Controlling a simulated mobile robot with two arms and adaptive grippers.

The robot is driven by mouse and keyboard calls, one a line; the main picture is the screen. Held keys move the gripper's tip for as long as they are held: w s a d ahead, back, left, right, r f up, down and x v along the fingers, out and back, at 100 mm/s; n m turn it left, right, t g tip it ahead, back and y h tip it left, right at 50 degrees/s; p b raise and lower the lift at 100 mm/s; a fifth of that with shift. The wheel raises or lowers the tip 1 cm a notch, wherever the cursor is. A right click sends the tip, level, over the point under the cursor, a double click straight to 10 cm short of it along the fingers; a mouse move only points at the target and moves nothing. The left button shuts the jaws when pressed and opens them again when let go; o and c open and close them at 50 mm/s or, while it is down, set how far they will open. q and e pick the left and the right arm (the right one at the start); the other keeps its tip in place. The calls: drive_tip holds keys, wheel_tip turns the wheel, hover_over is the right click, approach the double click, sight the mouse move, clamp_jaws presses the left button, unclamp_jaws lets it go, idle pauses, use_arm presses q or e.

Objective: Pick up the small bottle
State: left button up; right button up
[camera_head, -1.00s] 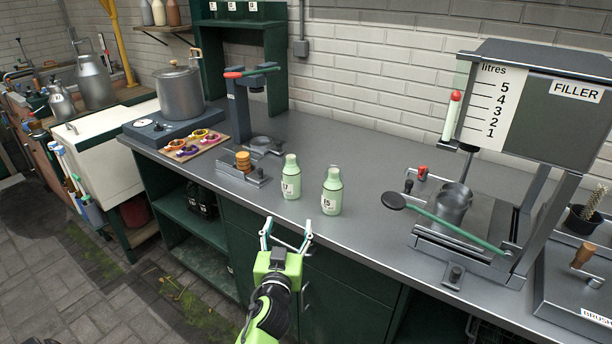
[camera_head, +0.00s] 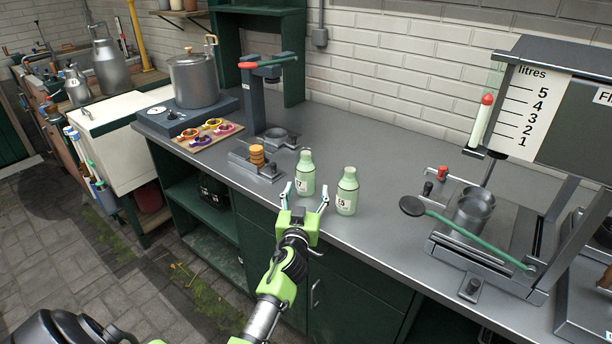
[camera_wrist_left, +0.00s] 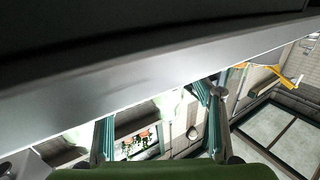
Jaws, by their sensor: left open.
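Two pale green bottles with white labels stand upright near the front edge of the bench: a left bottle (camera_head: 306,170) and a right bottle (camera_head: 347,192). They look close in size, so I cannot tell which is the small one. My left gripper (camera_head: 306,194) is open and empty at the bench's front edge. In the head view its fingertips appear on either side of the left bottle's lower part, but I cannot judge the depth gap. The wrist view shows the two fingers apart (camera_wrist_left: 160,118); no bottle is clear there. My right gripper is out of sight.
A small fixture with an orange stack (camera_head: 257,158) stands left of the bottles. A filler stand with a metal cup (camera_head: 473,212) and green lever stands right. A pot (camera_head: 194,82) is farther back left. The grey bench top (camera_head: 385,150) behind the bottles is clear.

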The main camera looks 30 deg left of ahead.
sight(306, 179)
use_arm(q)
drive_tip(key=shift+w+a+r, duration=0.25)
drive_tip(key=shift+w+a, duration=0.05)
drive_tip(key=p+x, duration=0.1)
drive_tip(key=x, duration=0.3)
drive_tip(key=shift+a, duration=0.3)
drive_tip(key=shift+r, duration=0.1)
drive_tip(key=c, duration=1.3)
